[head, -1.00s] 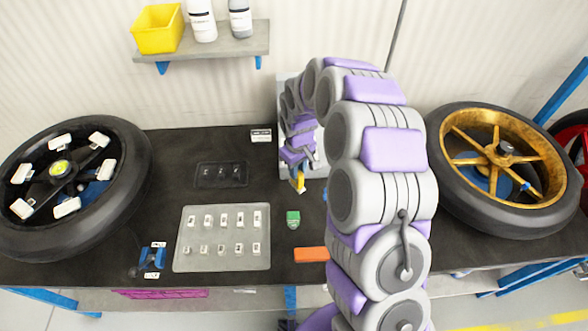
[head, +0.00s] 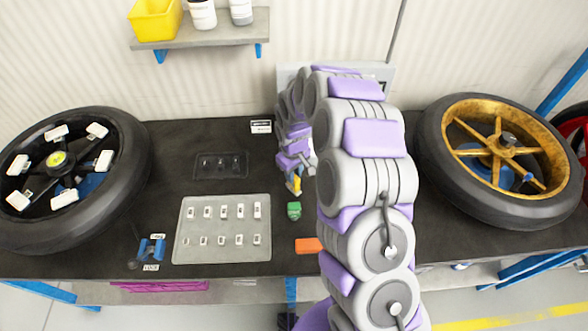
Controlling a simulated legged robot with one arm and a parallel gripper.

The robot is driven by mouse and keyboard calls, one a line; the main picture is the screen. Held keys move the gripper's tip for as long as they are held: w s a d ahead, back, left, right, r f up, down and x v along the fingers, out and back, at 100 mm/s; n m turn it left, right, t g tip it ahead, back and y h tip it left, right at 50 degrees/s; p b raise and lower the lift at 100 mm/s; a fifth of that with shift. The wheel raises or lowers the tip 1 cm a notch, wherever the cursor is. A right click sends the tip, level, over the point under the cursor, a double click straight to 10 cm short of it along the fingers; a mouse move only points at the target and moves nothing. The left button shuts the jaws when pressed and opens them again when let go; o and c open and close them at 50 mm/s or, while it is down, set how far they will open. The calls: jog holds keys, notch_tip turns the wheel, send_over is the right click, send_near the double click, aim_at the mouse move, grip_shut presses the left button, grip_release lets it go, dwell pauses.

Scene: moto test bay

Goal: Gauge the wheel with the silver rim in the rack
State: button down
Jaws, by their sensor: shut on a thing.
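My gripper (head: 294,180) is at the end of my arm, pointing down over the middle of the dark bench, just behind a small green piece (head: 294,210). It is shut on a small yellow thing (head: 297,184), too small and partly covered to make out. No wheel with a silver rim shows clearly, and I cannot make out a rack holding one. A wheel with a black rim and white blocks (head: 118,203) lies tilted at the left. A wheel with a gold rim (head: 470,103) lies at the right. A red wheel (head: 571,122) is cut off at the right edge.
A grey tray (head: 184,246) holds several small pale pieces in two rows. A dark tray (head: 199,173) lies behind it. An orange block (head: 308,245) and a blue fixture (head: 151,250) are near the front edge. A shelf (head: 200,47) hangs above. My arm hides the bench's centre right.

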jog(key=shift+f, duration=0.35)
dwell(0.6)
jog(key=c, duration=0.9)
grip_release()
jog(key=shift+o, duration=0.2)
notch_tip(320, 180, up, 17)
jog(key=p, duration=0.2)
jog(key=shift+w+r+p, duration=0.15)
jog(key=shift+p, duration=0.15)
